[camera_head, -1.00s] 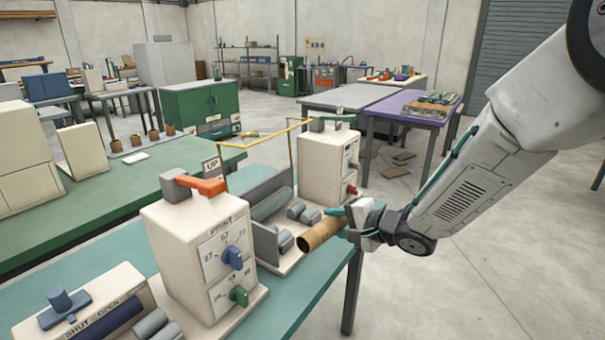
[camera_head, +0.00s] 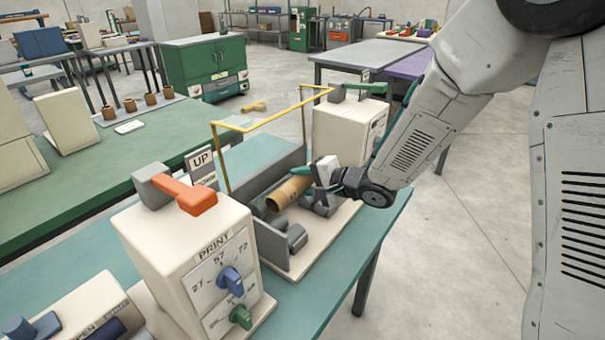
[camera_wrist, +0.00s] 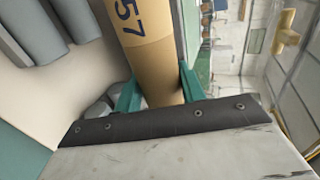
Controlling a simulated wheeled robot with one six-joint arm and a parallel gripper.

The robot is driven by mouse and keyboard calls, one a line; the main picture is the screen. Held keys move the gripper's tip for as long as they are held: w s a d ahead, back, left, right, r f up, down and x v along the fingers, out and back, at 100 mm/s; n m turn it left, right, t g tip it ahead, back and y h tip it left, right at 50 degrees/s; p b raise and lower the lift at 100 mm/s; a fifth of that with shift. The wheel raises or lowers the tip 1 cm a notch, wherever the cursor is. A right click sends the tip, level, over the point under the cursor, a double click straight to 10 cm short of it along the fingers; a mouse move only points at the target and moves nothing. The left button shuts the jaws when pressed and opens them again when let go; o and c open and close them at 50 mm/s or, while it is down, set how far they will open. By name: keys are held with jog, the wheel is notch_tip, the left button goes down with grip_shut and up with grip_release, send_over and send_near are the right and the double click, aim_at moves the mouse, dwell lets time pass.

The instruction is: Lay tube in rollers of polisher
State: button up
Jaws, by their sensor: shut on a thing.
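The tan cardboard tube (camera_head: 287,193) is tilted between the grey walls of the polisher (camera_head: 322,238), over its roller area. In the wrist view the tube (camera_wrist: 150,50) bears the number 57. My gripper (camera_head: 318,184) is shut on the tube near its right end; the green fingers (camera_wrist: 157,92) sit on both sides of it. Grey rollers (camera_head: 291,240) show at the near side of the polisher, and grey rollers (camera_wrist: 38,28) lie left of the tube in the wrist view. I cannot tell whether the tube touches the rollers.
A yellow hoop (camera_head: 262,122) stands over the polisher. A cream box with a PRINT dial (camera_head: 192,262) stands in front, and another cream box (camera_head: 345,130) behind. An UP sign (camera_head: 201,160) is at the left.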

aim_at(310, 183)
jog(key=shift+s+f, duration=0.1)
jog(key=shift+f, duration=3.65)
jog(key=o, duration=1.1)
jog(key=shift+c, duration=0.2)
jog(key=v, duration=0.7)
jog(key=shift+s+d+r, duration=0.2)
jog(key=shift+d, duration=0.1)
jog(key=shift+r, duration=3.5)
